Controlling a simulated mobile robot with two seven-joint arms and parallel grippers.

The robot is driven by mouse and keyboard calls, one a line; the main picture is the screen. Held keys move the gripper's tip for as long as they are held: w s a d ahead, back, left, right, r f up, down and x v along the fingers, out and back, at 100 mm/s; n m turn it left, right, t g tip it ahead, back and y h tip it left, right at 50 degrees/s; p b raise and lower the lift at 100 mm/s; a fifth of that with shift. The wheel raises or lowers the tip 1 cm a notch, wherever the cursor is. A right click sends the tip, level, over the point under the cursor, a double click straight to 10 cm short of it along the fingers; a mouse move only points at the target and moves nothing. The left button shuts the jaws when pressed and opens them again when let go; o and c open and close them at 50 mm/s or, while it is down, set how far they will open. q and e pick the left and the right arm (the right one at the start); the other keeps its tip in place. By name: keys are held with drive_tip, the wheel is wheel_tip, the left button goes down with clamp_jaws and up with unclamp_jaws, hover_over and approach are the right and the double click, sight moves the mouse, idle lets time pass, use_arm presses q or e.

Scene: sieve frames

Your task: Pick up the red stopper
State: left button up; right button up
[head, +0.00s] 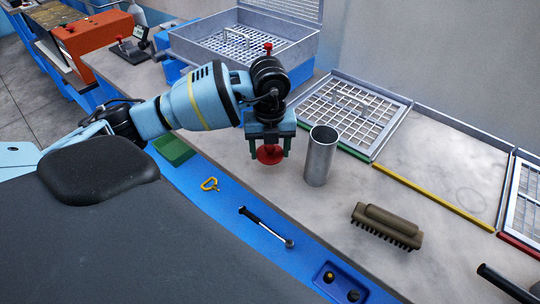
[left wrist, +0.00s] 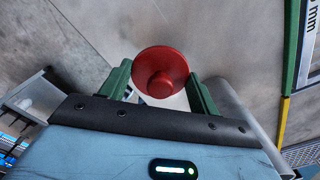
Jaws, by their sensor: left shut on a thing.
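The red stopper (head: 270,154) is a round red disc with a raised knob, held between the green fingers of my left gripper (head: 268,160). In the left wrist view the stopper (left wrist: 160,72) fills the space between the two green fingers. My left gripper is shut on it over the front part of the worktop, and I cannot tell whether the stopper clears the surface. An upright metal cylinder (head: 320,158) stands just right of the gripper. My right gripper is not in view.
A brown brush (head: 386,228) lies on the worktop to the right. Sieve frames (head: 350,110) lie behind the cylinder, and a metal mesh-bottomed box (head: 290,58) stands at the back. A torque-like tool (head: 265,226) and yellow clip (head: 209,184) lie on the blue front ledge.

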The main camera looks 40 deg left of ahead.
use_arm(q)
drive_tip(key=s+d, duration=0.2)
drive_tip(key=s, duration=0.5)
drive_tip(key=s+d+r, duration=0.1)
drive_tip(key=s+d, duration=0.1)
drive_tip(key=s, duration=0.6)
drive_tip(key=shift+d, duration=0.35)
drive_tip(key=shift+s, duration=0.1)
